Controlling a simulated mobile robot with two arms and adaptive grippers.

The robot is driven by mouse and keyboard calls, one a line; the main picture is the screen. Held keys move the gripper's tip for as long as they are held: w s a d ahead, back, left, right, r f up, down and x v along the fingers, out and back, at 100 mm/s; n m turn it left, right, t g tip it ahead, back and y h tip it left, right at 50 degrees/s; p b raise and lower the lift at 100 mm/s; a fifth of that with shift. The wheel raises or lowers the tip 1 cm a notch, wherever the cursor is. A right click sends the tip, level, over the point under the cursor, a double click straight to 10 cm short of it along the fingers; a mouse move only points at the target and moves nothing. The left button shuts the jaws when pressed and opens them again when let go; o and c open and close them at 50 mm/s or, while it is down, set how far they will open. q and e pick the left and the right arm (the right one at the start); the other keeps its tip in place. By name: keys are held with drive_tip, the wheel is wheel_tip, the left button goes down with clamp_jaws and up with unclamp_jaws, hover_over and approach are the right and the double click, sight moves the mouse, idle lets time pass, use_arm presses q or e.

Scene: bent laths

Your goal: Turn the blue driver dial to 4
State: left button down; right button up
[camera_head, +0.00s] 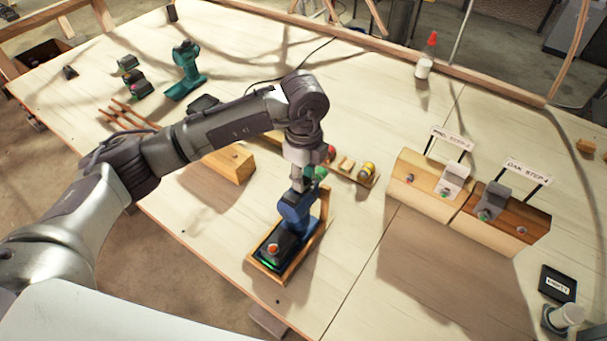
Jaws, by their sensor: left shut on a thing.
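The blue driver (296,214) stands on its black battery base (275,249) in a wooden cradle (322,216) near the table's front edge. A green light and an orange-red button show on the base. My left gripper (299,184) reaches down from above and is shut on the upper end of the blue driver. The fingers hide the dial, and its setting cannot be read. A small green part (318,173) shows just right of the fingers. My right gripper is not in view.
A teal driver (186,68) stands at the back left. A wooden block (230,163) lies left of the cradle. Blocks labelled "OAK STEP 4" (507,218) and another step sign (434,184) stand to the right. A red-tipped bottle (424,67) stands behind.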

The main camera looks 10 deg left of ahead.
use_arm(q)
drive_tip(key=shift+f+m+b, duration=0.1)
drive_tip(key=shift+m+b, duration=0.4)
drive_tip(key=shift+b, duration=0.25)
drive_tip(key=m+b, duration=1.1)
drive_tip(key=b, duration=0.1)
drive_tip(key=shift+f+b, duration=0.1)
drive_tip(key=shift+b, duration=0.25)
drive_tip(key=m+b, duration=0.4)
drive_tip(key=m, duration=0.1)
drive_tip(key=shift+m, duration=0.4)
drive_tip(key=m+b, duration=0.2)
drive_tip(key=m, duration=0.1)
drive_tip(key=shift+r, duration=0.2)
drive_tip(key=shift+m+b, duration=0.5)
drive_tip(key=shift+m, duration=0.9)
drive_tip(key=shift+r, duration=0.1)
drive_tip(key=c, duration=1.1)
unclamp_jaws()
